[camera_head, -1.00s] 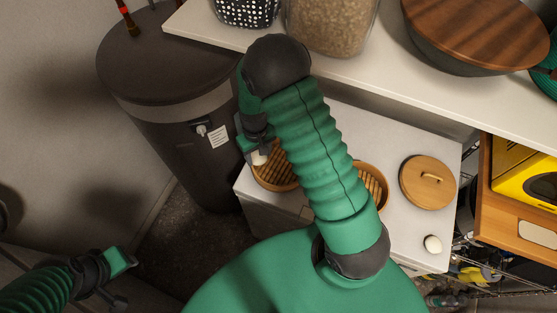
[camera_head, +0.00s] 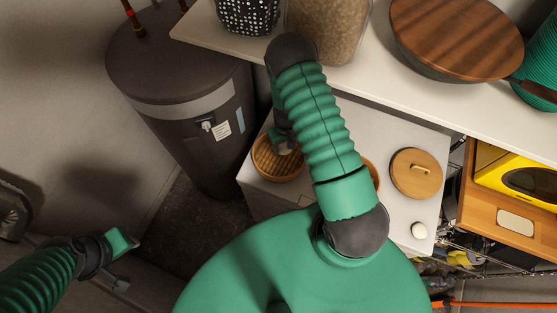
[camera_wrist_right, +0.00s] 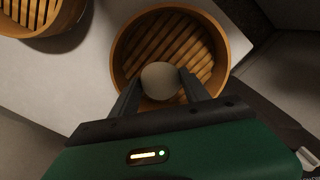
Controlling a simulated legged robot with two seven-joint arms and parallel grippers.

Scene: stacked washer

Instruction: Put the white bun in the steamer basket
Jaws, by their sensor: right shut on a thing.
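In the wrist view a white bun (camera_wrist_right: 160,80) sits between the two fingers of my right gripper (camera_wrist_right: 163,88), which is shut on it. The bun is over the near part of a round bamboo steamer basket (camera_wrist_right: 222,70) with a slatted floor; whether it touches the slats I cannot tell. In the head view the right gripper (camera_head: 284,146) is over the left basket (camera_head: 272,174), and the bun is mostly hidden. A second basket (camera_head: 371,172) is mostly behind my arm; it also shows in the wrist view (camera_wrist_right: 50,28). My left gripper (camera_head: 124,258) is at the lower left, apparently empty.
A round wooden lid (camera_head: 416,174) and another white bun (camera_head: 419,231) lie on the white top (camera_head: 385,215) to the right. A shelf (camera_head: 400,98) with jars and a wooden-topped bowl overhangs the back. A dark tank (camera_head: 185,100) stands left.

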